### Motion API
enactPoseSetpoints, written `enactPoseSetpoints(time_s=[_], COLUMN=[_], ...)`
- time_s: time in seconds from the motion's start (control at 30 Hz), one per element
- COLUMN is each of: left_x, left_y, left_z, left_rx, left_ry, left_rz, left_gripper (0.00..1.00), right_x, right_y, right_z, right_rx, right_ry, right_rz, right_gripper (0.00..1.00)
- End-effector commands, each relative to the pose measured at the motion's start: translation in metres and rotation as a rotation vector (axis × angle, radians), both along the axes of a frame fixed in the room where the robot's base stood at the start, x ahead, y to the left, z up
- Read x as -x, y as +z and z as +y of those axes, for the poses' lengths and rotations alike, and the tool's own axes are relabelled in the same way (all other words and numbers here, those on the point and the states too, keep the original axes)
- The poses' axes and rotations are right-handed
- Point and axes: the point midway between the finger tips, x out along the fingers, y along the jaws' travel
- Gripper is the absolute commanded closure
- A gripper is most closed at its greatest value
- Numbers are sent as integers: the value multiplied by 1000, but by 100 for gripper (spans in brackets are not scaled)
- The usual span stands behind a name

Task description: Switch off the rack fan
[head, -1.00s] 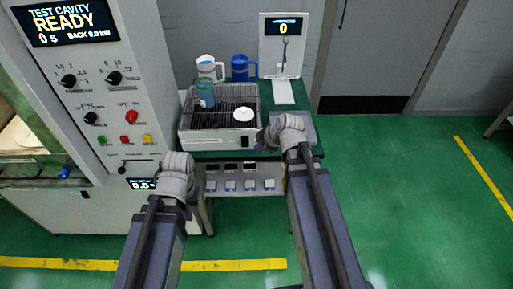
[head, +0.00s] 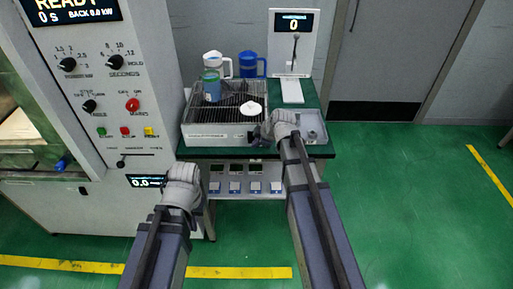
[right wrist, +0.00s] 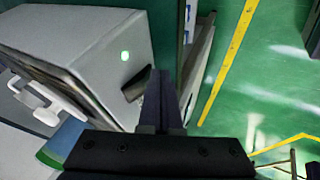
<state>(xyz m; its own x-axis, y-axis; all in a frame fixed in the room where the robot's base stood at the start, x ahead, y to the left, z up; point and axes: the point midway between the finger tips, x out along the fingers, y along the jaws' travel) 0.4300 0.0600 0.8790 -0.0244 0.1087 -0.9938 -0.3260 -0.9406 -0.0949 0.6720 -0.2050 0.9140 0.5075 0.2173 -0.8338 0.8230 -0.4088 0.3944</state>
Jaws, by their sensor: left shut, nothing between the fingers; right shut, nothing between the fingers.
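The rack fan is a pale box with a dark wire rack on top (head: 200,137), standing on the green-topped table. In the right wrist view its pale side (right wrist: 95,50) carries a lit green lamp (right wrist: 125,56) and a dark tilted switch lever (right wrist: 137,85). My right gripper (head: 262,134) is shut and empty at the box's front right corner. Its closed fingers (right wrist: 160,75) are just right of the lever; I cannot tell whether they touch. My left gripper (head: 182,180) is shut and empty before the large cabinet's lower front; its fingertips are hard to make out.
A white jug (head: 219,64), a blue jug (head: 253,64) and a display stand (head: 293,60) are behind. A grey tray (head: 312,128) lies at right. The cabinet (head: 125,75) fills the left.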

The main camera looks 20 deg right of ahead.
Motion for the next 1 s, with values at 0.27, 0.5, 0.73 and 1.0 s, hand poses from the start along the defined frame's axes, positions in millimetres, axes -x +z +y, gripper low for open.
enactPoseSetpoints(time_s=[0.27, 0.5, 0.73, 1.0], left_x=[0, 0, 0, 0], left_y=[-4, -15, -12, 0], left_z=[0, 0, 0, 0], left_rx=[0, 0, 0, 0], left_ry=[0, 0, 0, 0], left_rz=[0, 0, 0, 0], left_gripper=[100, 100, 100, 100], right_x=[1, -5, -5, -5], right_y=[-2, -4, -2, 11], right_z=[0, -1, -1, -2], right_rx=[3, 27, 27, 27], right_ry=[0, 1, 0, 0], right_rz=[-11, -98, -96, -96], right_gripper=[100, 100, 100, 100])
